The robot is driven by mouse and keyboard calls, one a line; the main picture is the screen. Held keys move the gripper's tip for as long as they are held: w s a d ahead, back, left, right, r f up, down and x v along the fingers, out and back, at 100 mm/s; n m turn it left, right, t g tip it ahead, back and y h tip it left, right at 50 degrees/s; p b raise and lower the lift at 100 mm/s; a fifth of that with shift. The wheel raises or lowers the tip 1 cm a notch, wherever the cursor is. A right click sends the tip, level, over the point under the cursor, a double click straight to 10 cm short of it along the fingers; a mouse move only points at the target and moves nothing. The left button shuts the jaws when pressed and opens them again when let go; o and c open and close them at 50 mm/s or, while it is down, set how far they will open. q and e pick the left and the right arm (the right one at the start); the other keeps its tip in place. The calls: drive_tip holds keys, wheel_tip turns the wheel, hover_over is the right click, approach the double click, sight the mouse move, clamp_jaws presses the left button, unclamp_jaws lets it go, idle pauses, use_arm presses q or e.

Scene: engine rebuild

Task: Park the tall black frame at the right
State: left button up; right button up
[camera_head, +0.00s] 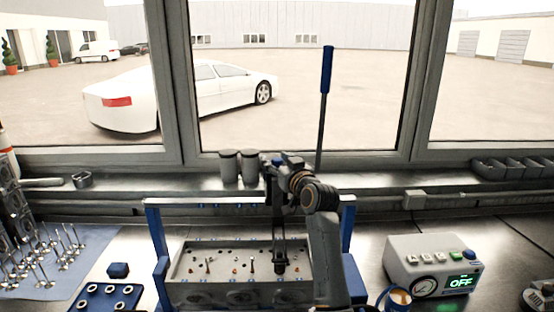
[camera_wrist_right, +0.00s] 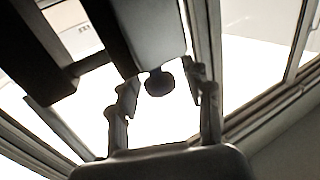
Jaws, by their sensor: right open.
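The tall black frame (camera_head: 277,225) stands upright in the head view, its foot at the right part of the grey cylinder head (camera_head: 215,262). A dark rod with a blue handle (camera_head: 326,72) rises behind my arm; where it joins the frame is hidden. My right gripper (camera_head: 272,163) is at the frame's top and partly covers it. In the right wrist view, my right gripper (camera_wrist_right: 166,97) is open, with a dark round knob (camera_wrist_right: 158,82) showing between its fingers. Dark bars (camera_wrist_right: 145,30), probably the frame's, fill the upper left. Contact cannot be told. My left gripper is not in view.
A blue stand (camera_head: 156,230) surrounds the cylinder head. Grey cups (camera_head: 229,166) stand on the sill behind. Bare bench shows behind the box.

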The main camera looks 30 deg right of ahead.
drive_tip(key=shift+s, duration=0.1)
clamp_jaws()
use_arm(q)
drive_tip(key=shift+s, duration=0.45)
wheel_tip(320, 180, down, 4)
drive_tip(key=b, duration=0.4)
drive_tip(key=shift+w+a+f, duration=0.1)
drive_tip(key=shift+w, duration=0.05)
use_arm(e)
drive_tip(key=s+d, duration=0.7)
drive_tip(key=d, duration=0.5)
drive_tip(key=shift+s+d+f, duration=0.15)
